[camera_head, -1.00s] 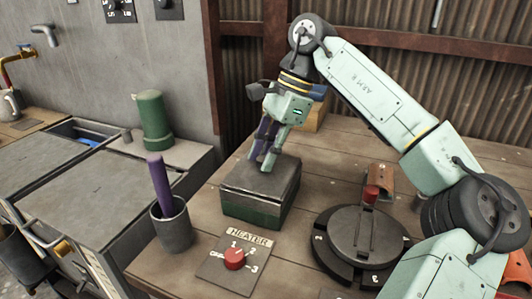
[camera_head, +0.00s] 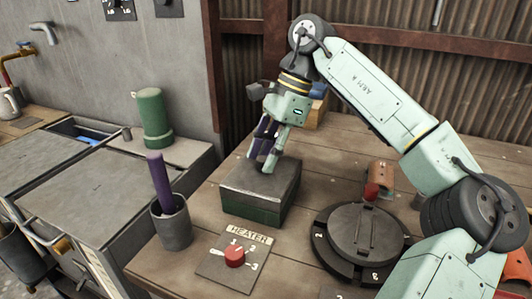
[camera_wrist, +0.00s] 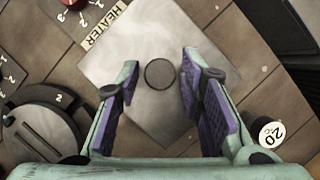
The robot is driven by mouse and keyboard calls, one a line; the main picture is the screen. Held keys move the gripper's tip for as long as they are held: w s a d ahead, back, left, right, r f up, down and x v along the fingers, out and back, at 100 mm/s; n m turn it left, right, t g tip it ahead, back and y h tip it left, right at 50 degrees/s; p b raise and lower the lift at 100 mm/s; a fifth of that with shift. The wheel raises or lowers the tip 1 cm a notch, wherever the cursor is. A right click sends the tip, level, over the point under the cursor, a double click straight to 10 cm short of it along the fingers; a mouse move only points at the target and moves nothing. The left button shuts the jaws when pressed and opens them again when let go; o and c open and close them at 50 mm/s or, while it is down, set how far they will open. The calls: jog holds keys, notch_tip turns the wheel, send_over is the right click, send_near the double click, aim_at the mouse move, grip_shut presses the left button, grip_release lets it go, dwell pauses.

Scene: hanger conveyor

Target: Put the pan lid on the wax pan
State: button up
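The pan lid (camera_head: 245,177) is a flat, square grey plate lying on top of the wax pan (camera_head: 246,209), a green box on the wooden table. In the wrist view the lid (camera_wrist: 110,62) fills the middle and has a small round knob (camera_wrist: 160,74) at its centre. My gripper (camera_head: 263,165) points down over the lid. In the wrist view its purple-padded fingers (camera_wrist: 160,76) stand open on both sides of the knob, with a gap on each side. The lid hides the inside of the pan.
A heater panel with a red dial (camera_head: 235,257) lies in front of the pan. A grey cup (camera_head: 172,228) with a purple stick stands to the left. A round dark device (camera_head: 360,240) with numbers is at the right. A green bottle (camera_head: 153,118) stands on the left bench.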

jog(key=o, duration=0.6)
jog(key=v, duration=1.2)
